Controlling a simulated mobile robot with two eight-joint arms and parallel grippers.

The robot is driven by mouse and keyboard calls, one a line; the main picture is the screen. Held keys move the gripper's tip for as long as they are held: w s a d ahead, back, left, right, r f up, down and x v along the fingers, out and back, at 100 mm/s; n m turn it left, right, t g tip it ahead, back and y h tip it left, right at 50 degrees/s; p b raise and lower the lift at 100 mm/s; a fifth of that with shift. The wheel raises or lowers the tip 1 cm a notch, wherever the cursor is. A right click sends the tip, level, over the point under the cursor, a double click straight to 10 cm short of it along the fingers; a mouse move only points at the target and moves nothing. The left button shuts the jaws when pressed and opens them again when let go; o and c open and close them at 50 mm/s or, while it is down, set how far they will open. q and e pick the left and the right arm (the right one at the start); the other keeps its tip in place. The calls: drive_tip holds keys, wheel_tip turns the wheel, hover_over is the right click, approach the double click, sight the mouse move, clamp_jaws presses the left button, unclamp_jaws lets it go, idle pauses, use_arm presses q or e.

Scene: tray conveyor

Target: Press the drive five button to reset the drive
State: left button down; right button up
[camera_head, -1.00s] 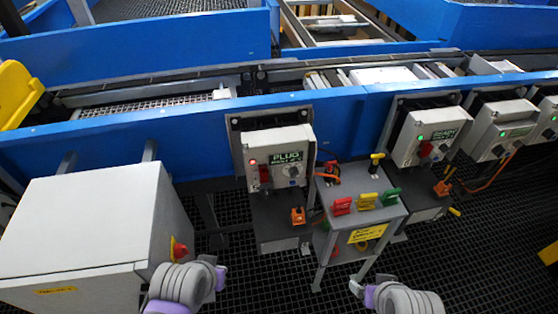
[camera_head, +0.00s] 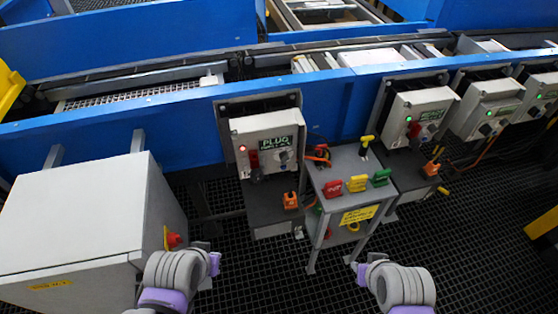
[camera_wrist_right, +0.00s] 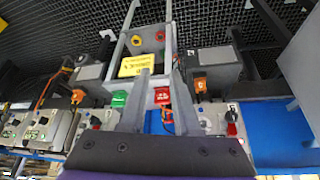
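A light-grey drive control box (camera_head: 245,131) with a lit red light (camera_head: 242,148), a green-lettered sign (camera_head: 275,145), a dark knob and a red switch is on the conveyor's blue side. Similar boxes (camera_head: 425,97) with green lights stand to its right. No drive number is readable, so I cannot tell which is drive five. My left gripper (camera_head: 208,260) is below and left of the red-lit box, apart from it; its fingers are unclear.
A grey stand (camera_head: 325,182) with red, yellow and green tags is between the boxes. A large grey cabinet (camera_head: 75,215) with a red knob is at left, close to my left arm. Orange plugs (camera_head: 290,201) hang below the boxes. The grating floor (camera_head: 290,285) between my arms is clear.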

clamp_jaws()
idle(1.2)
